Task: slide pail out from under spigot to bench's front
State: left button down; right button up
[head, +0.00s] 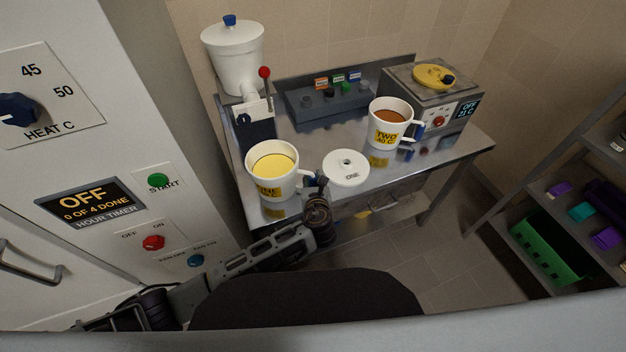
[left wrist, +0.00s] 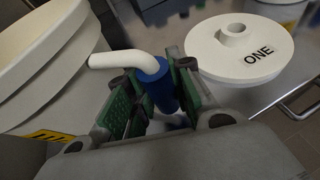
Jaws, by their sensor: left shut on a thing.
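The white pail (head: 259,187) with a yellow label and pale yellow contents stands upright at the bench's left front, in front of the spigot stand (head: 256,129). The white tank (head: 235,70) rises behind it. The spigot outlet itself is hard to make out. My left gripper (head: 317,186) is at the pail's right side. In the left wrist view, the gripper's green pads (left wrist: 152,100) are closed around the blue grip (left wrist: 153,80) of the pail's handle, and the white pail wall (left wrist: 45,65) fills the left. My right gripper is not in view.
A white lid marked ONE (head: 346,177) lies close right of the pail. A second pail marked TWO (head: 388,117) stands farther right, near a heater box (head: 440,103). A block with buttons (head: 325,104) sits at the back. The bench's front strip (head: 385,174) is clear right of the lid.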

pick_arm(q)
jog(key=c, duration=1.2)
grip_release()
jog(key=shift+o, duration=0.2)
jog(key=shift+s, duration=0.15)
jog(key=v, duration=1.1)
jog(key=shift+s+r, duration=0.15)
jog(key=shift+s, duration=0.2)
